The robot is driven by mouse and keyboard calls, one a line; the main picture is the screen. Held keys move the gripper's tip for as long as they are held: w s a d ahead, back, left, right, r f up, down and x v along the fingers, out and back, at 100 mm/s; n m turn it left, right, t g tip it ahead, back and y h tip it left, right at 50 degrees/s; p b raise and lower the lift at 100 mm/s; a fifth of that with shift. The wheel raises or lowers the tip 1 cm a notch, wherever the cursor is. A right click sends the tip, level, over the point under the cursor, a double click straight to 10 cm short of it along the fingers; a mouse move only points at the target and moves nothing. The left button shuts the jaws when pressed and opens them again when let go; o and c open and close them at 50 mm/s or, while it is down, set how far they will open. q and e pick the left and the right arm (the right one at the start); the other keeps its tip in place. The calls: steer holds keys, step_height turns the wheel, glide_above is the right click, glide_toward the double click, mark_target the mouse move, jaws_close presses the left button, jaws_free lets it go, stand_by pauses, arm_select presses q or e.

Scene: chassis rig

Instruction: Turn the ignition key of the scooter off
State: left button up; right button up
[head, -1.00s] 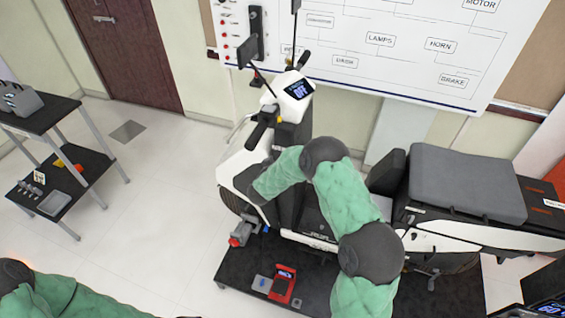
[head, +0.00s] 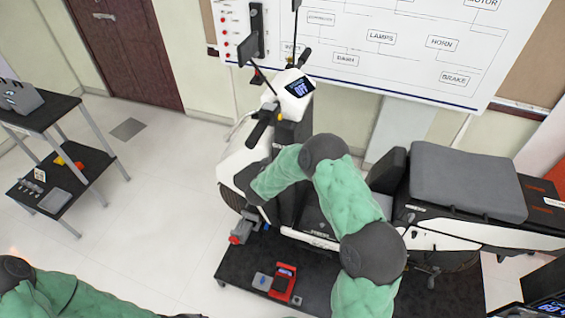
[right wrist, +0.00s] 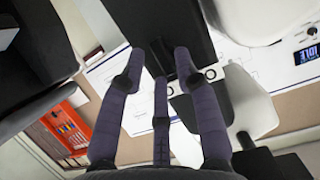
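The white and black scooter (head: 233,168) stands on a dark platform (head: 340,290). Its dash display (head: 299,88) reads OFF. My right arm reaches across the scooter from the lower right and bends down at the front body. My right gripper (right wrist: 158,66) shows in the right wrist view with its fingers spread apart and nothing visibly held. A dark panel and pale round parts (right wrist: 208,74) lie beyond the fingertips. I cannot make out the ignition key in either view. My left arm enters at the lower left; its fingers are out of view.
A wiring board (head: 390,60) hangs on the wall behind the scooter. A red device (head: 283,282) lies on the platform. A dark two-level table (head: 45,115) stands at the left, with clear floor before it. A display reading IDLE (right wrist: 307,55) shows in the right wrist view.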

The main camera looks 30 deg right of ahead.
steer(key=v, duration=1)
steer(key=shift+s+a, duration=0.2)
